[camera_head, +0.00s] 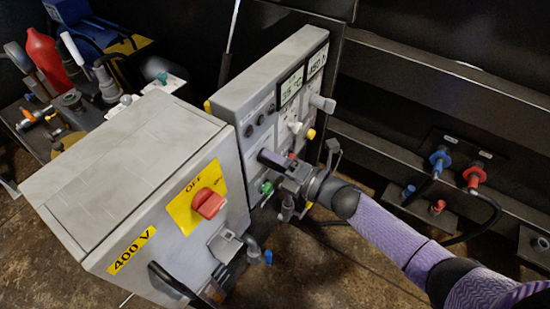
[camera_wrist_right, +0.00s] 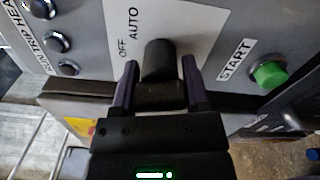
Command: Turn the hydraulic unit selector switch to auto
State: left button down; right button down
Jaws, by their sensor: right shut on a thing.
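The selector switch (camera_wrist_right: 160,55) is a black knob on a pale label plate, with the words OFF and AUTO beside it in the right wrist view. My right gripper (camera_wrist_right: 161,82) has one finger on each side of the knob and is shut on it. Which word the knob points to I cannot tell. In the head view my right gripper (camera_head: 278,166) is at the front of the grey control panel (camera_head: 262,88), and it hides the switch there. My left gripper is not in view.
A green START button (camera_wrist_right: 270,74) sits right of the switch in the wrist view. A grey 400 V box (camera_head: 140,165) with a red OFF switch (camera_head: 208,203) stands left of my gripper in the head view. Blue and red hose couplings (camera_head: 440,160) are on the dark frame at right.

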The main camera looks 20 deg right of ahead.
jog(key=m+p, duration=0.1)
jog(key=m, duration=0.2)
jog(key=shift+m, duration=0.4)
jog(key=m, duration=0.3)
jog(key=shift+m+p, duration=0.3)
jog(key=shift+m, duration=1.1)
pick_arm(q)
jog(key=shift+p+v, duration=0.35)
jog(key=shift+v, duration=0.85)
pick_arm(e)
jog(key=shift+m, duration=1.2)
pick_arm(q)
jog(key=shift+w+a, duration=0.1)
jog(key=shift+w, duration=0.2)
pick_arm(e)
jog(key=shift+c, duration=0.4)
grip_release()
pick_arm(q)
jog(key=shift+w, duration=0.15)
